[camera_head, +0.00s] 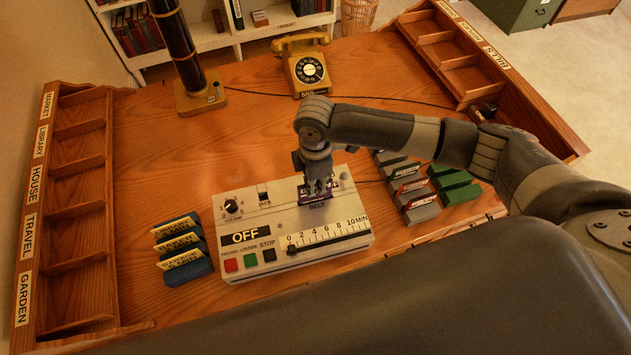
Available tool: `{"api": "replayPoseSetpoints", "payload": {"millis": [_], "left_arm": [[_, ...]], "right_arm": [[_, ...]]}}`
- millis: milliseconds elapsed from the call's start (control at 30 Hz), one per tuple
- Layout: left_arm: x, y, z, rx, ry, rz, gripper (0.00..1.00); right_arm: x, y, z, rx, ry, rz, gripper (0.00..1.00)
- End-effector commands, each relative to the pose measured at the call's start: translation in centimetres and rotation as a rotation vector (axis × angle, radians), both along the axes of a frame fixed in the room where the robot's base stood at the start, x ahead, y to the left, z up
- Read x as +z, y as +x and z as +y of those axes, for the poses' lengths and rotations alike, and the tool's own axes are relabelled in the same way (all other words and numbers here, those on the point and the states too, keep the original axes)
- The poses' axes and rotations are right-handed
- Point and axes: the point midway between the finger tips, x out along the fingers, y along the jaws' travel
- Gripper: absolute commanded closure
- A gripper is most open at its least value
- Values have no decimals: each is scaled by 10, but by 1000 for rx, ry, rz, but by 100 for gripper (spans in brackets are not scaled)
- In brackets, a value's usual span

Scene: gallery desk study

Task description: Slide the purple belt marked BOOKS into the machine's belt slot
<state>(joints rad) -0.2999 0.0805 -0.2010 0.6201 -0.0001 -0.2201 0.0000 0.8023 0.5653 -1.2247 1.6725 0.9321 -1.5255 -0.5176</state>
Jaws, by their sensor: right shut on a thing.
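The beige machine (262,203) stands on the desk, with a dial, an OFF display, coloured buttons, a 0 to 10 minute slider scale and a BELT label. My right gripper (319,187) points down over the upper right of its top, above the BELT label. It is shut on the purple belt (304,193), which shows only as small purple and white parts around the fingers. The belt's marking is not readable. The fingers hide the slot, so I cannot tell how far the belt is in it. My left gripper is not in view.
Blue labelled blocks (186,268) lie left of the machine; grey (420,212) and green blocks (459,193) lie right. A yellow telephone (304,68) and dark column (181,55) stand behind. Wooden compartment racks line the left (75,205) and right (480,70) edges.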

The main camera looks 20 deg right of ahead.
Motion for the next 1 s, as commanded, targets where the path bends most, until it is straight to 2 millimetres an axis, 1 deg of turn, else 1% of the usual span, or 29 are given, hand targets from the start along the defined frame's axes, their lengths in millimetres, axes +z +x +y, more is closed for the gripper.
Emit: {"api": "replayPoseSetpoints", "payload": {"millis": [1000], "left_arm": [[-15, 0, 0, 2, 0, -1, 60]], "right_arm": [[-31, 0, 0, 0, 0, 0, 100]]}}
